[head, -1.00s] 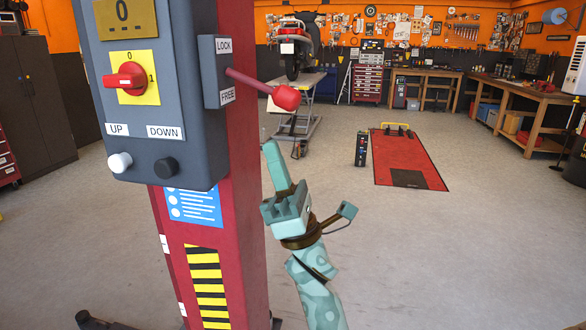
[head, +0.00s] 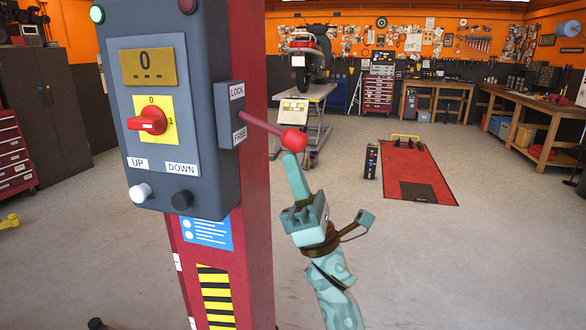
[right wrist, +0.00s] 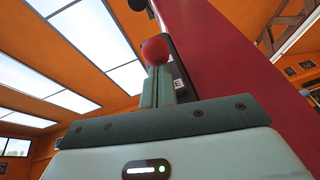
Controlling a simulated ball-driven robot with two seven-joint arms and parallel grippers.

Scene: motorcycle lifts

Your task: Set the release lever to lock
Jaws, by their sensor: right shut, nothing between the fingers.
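The release lever (head: 262,125) is a red rod with a thick red knob (head: 293,140). It sticks out to the right from a small grey box labelled LOCK above and FREE below, and slants down toward its knob end. My right gripper (head: 290,156) points up from below with its fingers shut and empty. Its fingertips are right under the knob, touching or nearly so. In the right wrist view the red knob (right wrist: 154,51) shows just beyond the shut fingertips (right wrist: 157,72). My left gripper is not in view.
The grey control box (head: 215,180) on the red column carries a red rotary switch (head: 147,121), a white UP button (head: 140,193) and a dark DOWN button (head: 181,200). A motorcycle lift (head: 318,92) and a red floor lift (head: 410,170) stand farther back. Open floor lies right of my arm.

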